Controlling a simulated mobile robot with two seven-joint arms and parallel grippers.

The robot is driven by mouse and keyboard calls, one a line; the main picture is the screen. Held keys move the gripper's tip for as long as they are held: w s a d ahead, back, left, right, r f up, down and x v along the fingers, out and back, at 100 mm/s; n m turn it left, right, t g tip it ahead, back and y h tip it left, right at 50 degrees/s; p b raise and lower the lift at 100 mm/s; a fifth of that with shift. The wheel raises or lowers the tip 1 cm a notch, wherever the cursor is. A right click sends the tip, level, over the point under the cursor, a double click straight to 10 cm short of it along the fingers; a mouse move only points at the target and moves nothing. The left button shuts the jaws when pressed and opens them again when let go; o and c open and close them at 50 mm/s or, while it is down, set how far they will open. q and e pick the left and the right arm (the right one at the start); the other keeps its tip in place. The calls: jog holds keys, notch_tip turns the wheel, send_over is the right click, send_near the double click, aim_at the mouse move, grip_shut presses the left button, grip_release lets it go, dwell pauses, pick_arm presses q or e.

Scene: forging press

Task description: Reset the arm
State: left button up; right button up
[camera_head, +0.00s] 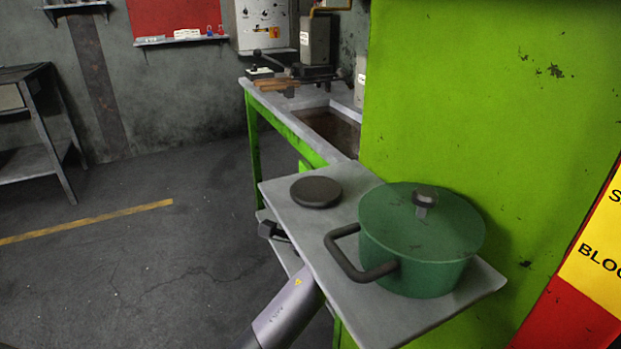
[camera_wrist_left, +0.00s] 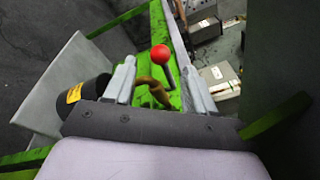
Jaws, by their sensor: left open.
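My left arm (camera_head: 288,310) enters the head view from the bottom and passes beneath the grey shelf, which hides its gripper. In the left wrist view, my left gripper (camera_wrist_left: 158,68) is open, with its two grey fingers apart. A lever with a red ball knob (camera_wrist_left: 161,54) and a brown curved handle (camera_wrist_left: 152,88) show in the gap between the fingers. I cannot tell how far they are from the fingertips, and nothing is visibly gripped. My right gripper is in neither view.
A green lidded pot (camera_head: 415,245) and a dark round disc (camera_head: 316,192) stand on the grey shelf (camera_head: 345,192) above my left arm. A large green panel (camera_head: 490,90) borders the shelf on the right. Open floor (camera_head: 150,260) lies to the left.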

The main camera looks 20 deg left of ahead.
pick_arm(q)
jog(key=shift+f, duration=0.1)
jog(key=s+d+f+n+g+h, duration=0.1)
jog(key=s+d+f+n+h, duration=0.15)
jog(key=s+f+h, duration=0.55)
jog(key=s+d+f+n+g+h, duration=0.15)
jog(key=s+f+n, duration=0.25)
jog(key=s+f, duration=0.55)
jog(key=s+d+f+n+h, duration=0.2)
jog(key=s+f+n, duration=0.1)
jog(key=s+n, duration=0.15)
jog(key=s+d+f+n+h, duration=0.3)
jog(key=s, duration=0.3)
notch_tip(320, 180, up, 13)
jog(key=s+a+p, duration=0.1)
jog(key=p, duration=1.4)
jog(key=shift+s+a+g, duration=0.15)
jog(key=shift+s+g, duration=0.2)
jog(key=shift+f+y, duration=0.1)
jog(key=shift+y, duration=0.15)
